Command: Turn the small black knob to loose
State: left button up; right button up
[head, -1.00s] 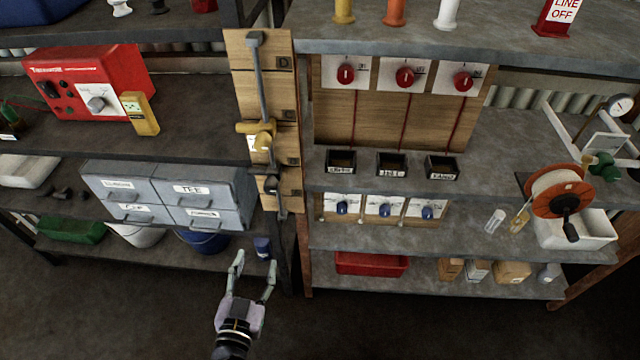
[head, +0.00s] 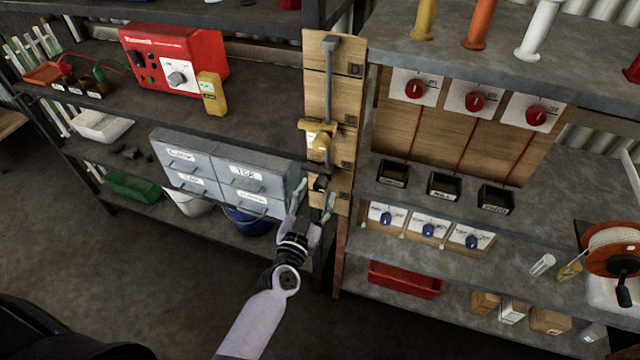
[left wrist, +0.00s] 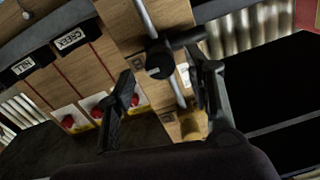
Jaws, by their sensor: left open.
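The small black knob (head: 321,183) is on the lower part of the upright wooden board (head: 341,98), below the yellow handle (head: 319,138) and beside a grey vertical rod. My left gripper (head: 314,194) is open, its fingers pointing up at the board just below and around the knob's place. In the left wrist view the knob (left wrist: 158,58) shows as a dark round body by the rod, between the two open fingers (left wrist: 163,74). I cannot tell whether the fingers touch it. My right gripper is not in view.
Grey drawers (head: 223,180) stand close to the left of my left gripper. A blue bucket (head: 249,221) is below them. To the right are red knobs (head: 475,101), small black bins (head: 444,187) and blue knobs (head: 428,229). The floor in front is clear.

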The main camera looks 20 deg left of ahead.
aim_at(319, 189)
pick_arm(q)
jog(key=shift+w, duration=1.75)
grip_shut()
